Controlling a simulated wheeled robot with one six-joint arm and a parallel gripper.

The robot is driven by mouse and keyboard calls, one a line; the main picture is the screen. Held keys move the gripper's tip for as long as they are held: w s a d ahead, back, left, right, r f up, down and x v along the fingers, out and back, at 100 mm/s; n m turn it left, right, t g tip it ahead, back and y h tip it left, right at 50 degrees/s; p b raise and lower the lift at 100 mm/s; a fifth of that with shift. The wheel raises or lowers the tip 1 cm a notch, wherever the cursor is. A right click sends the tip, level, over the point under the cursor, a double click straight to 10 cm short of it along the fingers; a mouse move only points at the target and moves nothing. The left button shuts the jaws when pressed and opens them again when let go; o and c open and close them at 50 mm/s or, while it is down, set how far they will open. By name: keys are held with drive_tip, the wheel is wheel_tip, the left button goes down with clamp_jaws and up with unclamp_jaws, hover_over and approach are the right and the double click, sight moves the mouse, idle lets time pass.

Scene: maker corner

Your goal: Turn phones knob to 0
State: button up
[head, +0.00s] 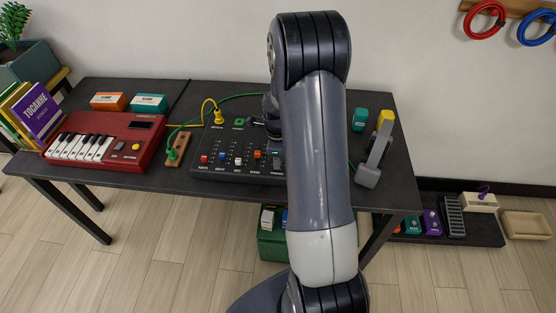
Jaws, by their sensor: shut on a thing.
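The dark mixer (222,164) lies on the black table, with several coloured fader caps along its front and labels too small to read surely. My arm crosses in front of its right part. A dark part of my gripper (270,118) shows past the arm's left edge, low at the mixer's back right. It is shut on what seems to be the phones knob. The knob, its pointer and scale, and most of the jaws are hidden behind my arm, so the knob's setting cannot be read.
A yellow plug (218,117) and green cable stand at the mixer's back left. A red keyboard (106,139), a wooden block (178,149) and small boxes (108,101) are to the left. A grey clamp-like thing (370,165) and teal object (360,119) are right of my arm.

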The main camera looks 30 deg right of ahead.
drive_tip(key=n+b, duration=0.2)
drive_tip(key=n, duration=0.5)
drive_tip(key=n+b, duration=0.1)
drive_tip(key=n, duration=0.7)
drive_tip(key=n+b, duration=0.1)
drive_tip(key=n, duration=0.6)
drive_tip(key=shift+n, duration=0.4)
drive_tip(key=n, duration=0.3)
drive_tip(key=shift+n+b, duration=0.35)
drive_tip(key=shift+n, duration=1.85)
